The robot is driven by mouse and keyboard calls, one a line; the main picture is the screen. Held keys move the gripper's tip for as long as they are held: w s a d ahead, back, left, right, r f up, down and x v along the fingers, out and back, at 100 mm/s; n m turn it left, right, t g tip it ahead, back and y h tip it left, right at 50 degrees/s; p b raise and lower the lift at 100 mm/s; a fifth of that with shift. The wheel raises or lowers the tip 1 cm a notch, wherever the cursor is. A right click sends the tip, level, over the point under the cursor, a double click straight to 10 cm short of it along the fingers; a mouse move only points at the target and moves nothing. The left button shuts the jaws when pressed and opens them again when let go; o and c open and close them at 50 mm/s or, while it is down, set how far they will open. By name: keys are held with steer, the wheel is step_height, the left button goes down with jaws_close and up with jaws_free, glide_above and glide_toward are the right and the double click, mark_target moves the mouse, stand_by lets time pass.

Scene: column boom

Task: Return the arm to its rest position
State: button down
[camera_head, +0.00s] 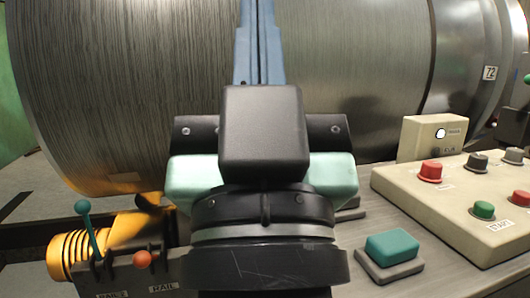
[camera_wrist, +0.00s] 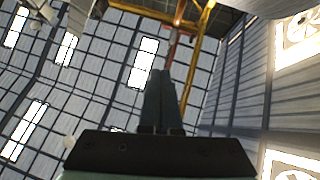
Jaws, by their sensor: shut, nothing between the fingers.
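My gripper (camera_wrist: 162,74) points up toward the ceiling in the wrist view, its two long blue-grey fingers pressed together with nothing between them. In the head view my arm is folded up close in the middle of the picture. The gripper's fingers (camera_head: 258,45) rise from behind the black wrist block and run out of the top edge. A large grey metal cylinder (camera_head: 130,90) stands behind them. The arm hides part of the cylinder and the panel in front of it.
At right is a beige control box (camera_head: 460,220) with red, green and grey buttons. A teal button (camera_head: 392,244) sits nearer. At left are a teal-knobbed lever (camera_head: 88,225), an orange-red knob (camera_head: 142,259) and a yellow coil (camera_head: 72,252). Yellow beams (camera_wrist: 198,50) cross overhead.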

step_height(320, 180, up, 40)
steer(key=s+h+p, duration=0.1)
steer(key=p, duration=3.6)
steer(key=shift+s+d+f+t+p, duration=0.15)
steer(key=shift+d+f+t+p, duration=0.1)
steer(key=shift+t+p, duration=0.1)
